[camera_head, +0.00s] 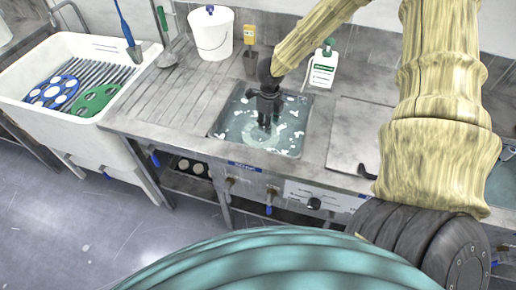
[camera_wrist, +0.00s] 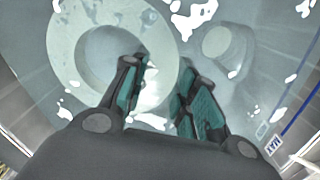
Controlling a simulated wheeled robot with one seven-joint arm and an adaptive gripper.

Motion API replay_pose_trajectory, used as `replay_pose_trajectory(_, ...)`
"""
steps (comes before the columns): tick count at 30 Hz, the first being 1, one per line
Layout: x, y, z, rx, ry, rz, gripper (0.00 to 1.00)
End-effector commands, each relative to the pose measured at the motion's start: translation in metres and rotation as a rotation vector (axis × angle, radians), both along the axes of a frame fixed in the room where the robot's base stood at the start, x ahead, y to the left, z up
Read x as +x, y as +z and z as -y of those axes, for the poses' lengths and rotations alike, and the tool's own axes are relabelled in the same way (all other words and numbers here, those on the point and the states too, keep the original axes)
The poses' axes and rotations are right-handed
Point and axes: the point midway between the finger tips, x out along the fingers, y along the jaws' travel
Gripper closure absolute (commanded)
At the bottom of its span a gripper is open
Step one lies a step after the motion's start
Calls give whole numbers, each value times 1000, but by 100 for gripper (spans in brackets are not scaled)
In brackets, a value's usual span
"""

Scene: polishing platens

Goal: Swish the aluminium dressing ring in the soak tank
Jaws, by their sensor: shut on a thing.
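The soak tank (camera_head: 230,126) is a square basin set in the steel bench, holding clear water with white foam patches. The aluminium dressing ring (camera_head: 250,139) is a pale, thick ring under the water; in the wrist view the ring (camera_wrist: 66,48) fills the upper left. My gripper (camera_head: 265,122) reaches down into the tank from above. In the wrist view my gripper (camera_wrist: 163,84) has one finger inside the ring's hole and the other outside, shut on its wall. The fingers hide part of the ring. Whether the ring touches the tank floor cannot be told.
A pale round fitting (camera_wrist: 222,44) shows in the tank beside the ring. A white bucket (camera_head: 211,34) and a white bottle (camera_head: 322,68) stand behind the tank. A flat steel panel (camera_head: 357,130) lies to its right, and a white sink (camera_head: 40,112) stands at the left.

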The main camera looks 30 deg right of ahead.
Motion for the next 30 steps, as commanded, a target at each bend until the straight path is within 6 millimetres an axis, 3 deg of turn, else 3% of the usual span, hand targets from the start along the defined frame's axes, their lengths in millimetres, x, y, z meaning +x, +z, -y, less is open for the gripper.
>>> replay_pose_trajectory(6, 0, 8, 0, 0, 0, 1, 100)
replay_pose_trajectory(21, 0, -13, 0, 1, 0, 0, 100)
replay_pose_trajectory(30, 0, -15, 0, 0, 0, 1, 100)
